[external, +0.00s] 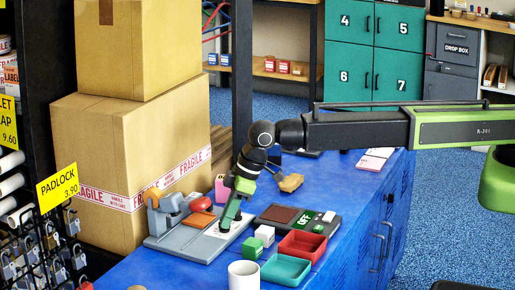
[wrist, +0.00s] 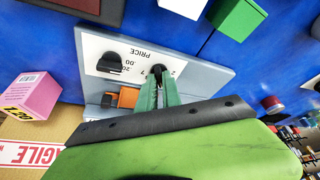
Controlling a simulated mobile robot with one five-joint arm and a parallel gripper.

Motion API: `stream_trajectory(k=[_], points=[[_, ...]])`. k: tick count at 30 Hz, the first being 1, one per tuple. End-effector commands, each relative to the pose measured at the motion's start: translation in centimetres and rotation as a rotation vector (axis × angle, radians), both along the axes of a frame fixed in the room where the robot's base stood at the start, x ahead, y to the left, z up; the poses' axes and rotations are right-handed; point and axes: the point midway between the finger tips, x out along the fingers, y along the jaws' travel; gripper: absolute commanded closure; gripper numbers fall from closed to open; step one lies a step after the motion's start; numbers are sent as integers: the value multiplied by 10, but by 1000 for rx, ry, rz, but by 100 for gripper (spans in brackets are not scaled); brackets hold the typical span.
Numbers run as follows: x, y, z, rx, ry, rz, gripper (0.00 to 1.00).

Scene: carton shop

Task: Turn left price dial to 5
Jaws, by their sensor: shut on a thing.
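The grey device (external: 180,243) lies on the blue cabinet top and carries a white plate marked PRICE, upside down in the wrist view (wrist: 118,48). That plate has two black dials. The free dial (wrist: 110,63) is to the left in the wrist view. The other, which is the left price dial with the lettering upright (wrist: 157,70), sits between my fingertips and is mostly hidden. My gripper (external: 226,222) points down at the plate and is shut on this dial, also in the wrist view (wrist: 160,82). Digits show beside the dial, but its setting cannot be read.
Cartons (external: 120,150) rise behind at left. A pink box (wrist: 33,95) stands beside the device.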

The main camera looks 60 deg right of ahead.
Motion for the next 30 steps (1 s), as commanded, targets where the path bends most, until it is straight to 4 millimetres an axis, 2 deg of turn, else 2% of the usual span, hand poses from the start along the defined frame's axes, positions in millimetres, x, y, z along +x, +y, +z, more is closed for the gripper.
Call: stream_trajectory(k=[15,30], points=[[-1,4,0,-1,2,-425,100],[-2,4,0,-1,2,-582,100]])
